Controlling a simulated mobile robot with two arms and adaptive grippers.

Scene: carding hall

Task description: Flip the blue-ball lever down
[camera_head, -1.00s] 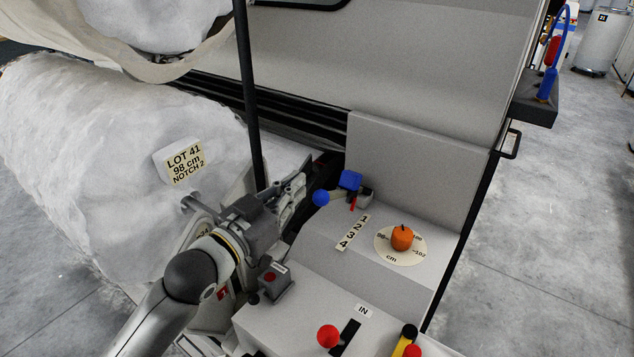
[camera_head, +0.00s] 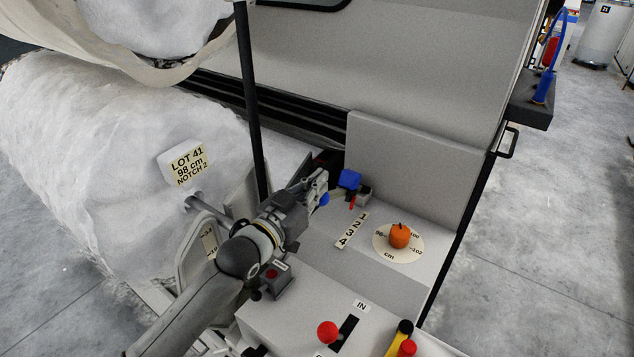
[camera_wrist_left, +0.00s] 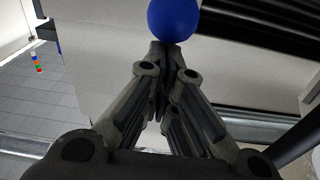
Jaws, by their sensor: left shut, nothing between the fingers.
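The blue ball (camera_head: 323,199) of the lever shows just past the fingertips of my left gripper (camera_head: 318,187), partly hidden by them. In the left wrist view the blue ball (camera_wrist_left: 174,18) is at the top middle, right beyond the closed fingertips (camera_wrist_left: 160,50). The fingers are shut with nothing between them. Whether they touch the ball I cannot tell. Most of the lever's arm is hidden. A blue block (camera_head: 349,180) with a red pointer (camera_head: 352,203) stands just right of the ball, by a number strip 1 to 4 (camera_head: 353,230). My right gripper is not in view.
An orange knob (camera_head: 399,236) sits on a cm dial (camera_head: 413,252) to the right. A small box with a red button (camera_head: 272,275) is beside my forearm. A black post (camera_head: 251,110) rises behind.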

